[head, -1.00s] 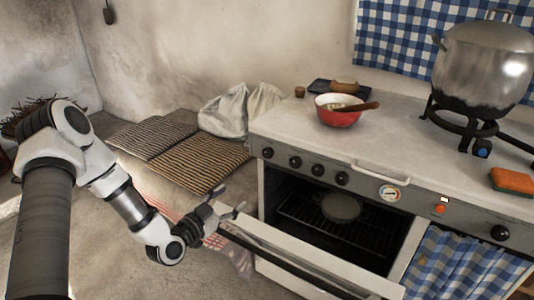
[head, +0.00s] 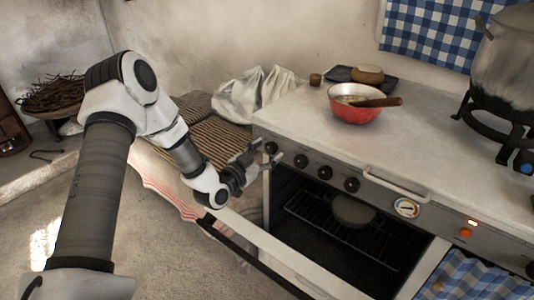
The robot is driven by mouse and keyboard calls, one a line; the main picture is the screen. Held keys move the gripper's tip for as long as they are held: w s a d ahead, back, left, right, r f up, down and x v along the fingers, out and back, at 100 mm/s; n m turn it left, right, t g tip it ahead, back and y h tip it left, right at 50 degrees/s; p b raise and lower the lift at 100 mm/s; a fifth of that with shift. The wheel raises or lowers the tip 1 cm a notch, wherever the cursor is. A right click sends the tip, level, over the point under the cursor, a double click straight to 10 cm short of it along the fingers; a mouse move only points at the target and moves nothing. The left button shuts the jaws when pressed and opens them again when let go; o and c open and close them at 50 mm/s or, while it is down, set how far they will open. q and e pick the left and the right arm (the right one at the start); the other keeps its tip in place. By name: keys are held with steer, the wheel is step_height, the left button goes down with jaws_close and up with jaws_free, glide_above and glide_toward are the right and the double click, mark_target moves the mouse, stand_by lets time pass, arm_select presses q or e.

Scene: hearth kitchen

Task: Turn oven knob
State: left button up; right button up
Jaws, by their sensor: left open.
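The oven has a row of several black knobs on its front panel, with a middle knob (head: 325,172) and a rightmost knob (head: 352,185) in clear view. The leftmost knob (head: 271,148) shows just beyond my left gripper. My left gripper (head: 268,152) is open and empty, its fingers pointing at the left end of the panel, close to the knobs. I cannot tell whether a finger touches one. The oven door (head: 285,255) is folded down open, and a round pan (head: 353,211) sits on the rack inside. My right gripper is out of view.
A red bowl (head: 355,115) with a wooden-handled utensil stands on the countertop (head: 300,120). A handle bar (head: 396,189) and a round gauge (head: 406,208) are right of the knobs. A large pot (head: 508,60) is at the right. The open door juts out below my left gripper.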

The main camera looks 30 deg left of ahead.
arm_select(q)
steer(key=shift+r, duration=0.1)
steer(key=c, duration=1.1)
steer(key=shift+c, duration=0.2)
steer(key=shift+n, duration=0.4)
steer(key=n+b, duration=0.1)
steer(key=n, duration=0.4)
steer(key=shift+a+n+b, duration=0.1)
steer(key=shift+n+b, duration=0.2)
steer(key=n+b, duration=0.1)
steer(key=n, duration=0.2)
steer(key=shift+n, duration=0.3)
steer(key=shift+a+n+b, duration=0.1)
steer(key=shift+n+b, duration=0.6)
steer(key=shift+n, duration=1.1)
